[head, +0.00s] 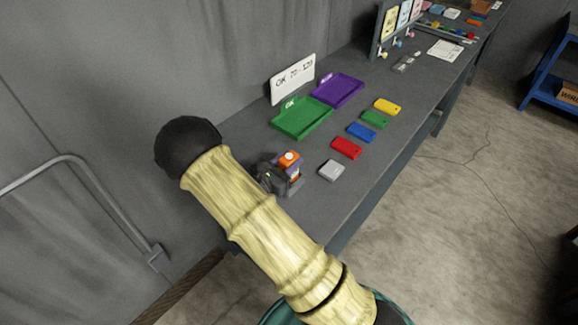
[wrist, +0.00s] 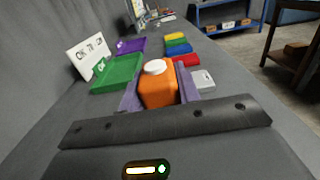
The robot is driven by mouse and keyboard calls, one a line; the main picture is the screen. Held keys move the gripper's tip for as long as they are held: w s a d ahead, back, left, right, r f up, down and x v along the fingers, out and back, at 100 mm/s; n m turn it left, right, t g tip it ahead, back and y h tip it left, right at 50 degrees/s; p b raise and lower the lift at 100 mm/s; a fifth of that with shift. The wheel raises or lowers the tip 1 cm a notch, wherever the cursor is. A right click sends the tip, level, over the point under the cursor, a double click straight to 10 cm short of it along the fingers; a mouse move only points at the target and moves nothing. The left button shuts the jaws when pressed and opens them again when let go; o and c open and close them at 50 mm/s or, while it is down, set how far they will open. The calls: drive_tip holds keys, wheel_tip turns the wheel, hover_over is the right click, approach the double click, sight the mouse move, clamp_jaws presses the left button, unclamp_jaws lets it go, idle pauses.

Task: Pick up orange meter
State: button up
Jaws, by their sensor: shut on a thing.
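The orange meter (head: 289,158) is at the near end of the grey bench, partly hidden by my gripper in the head view. In the wrist view the orange meter (wrist: 158,86) is a boxy orange body with a round white dial on top. My gripper (wrist: 160,92) is shut on it, with a purple-grey finger against each side. In the head view my gripper (head: 285,178) is low over the bench. I cannot tell whether the meter touches the bench top.
A green tray (head: 302,118) and a purple tray (head: 337,90) lie behind, by a white sign (head: 293,78) reading "OK 70-120". Grey (head: 331,170), red (head: 347,148), blue (head: 361,132), green (head: 375,119) and yellow (head: 387,107) blocks line the bench's right side.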

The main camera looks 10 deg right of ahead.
drive_tip(key=shift+r, duration=0.15)
wheel_tip(320, 180, up, 10)
drive_tip(key=shift+f+b, duration=0.1)
drive_tip(key=shift+b, duration=0.55)
idle(0.3)
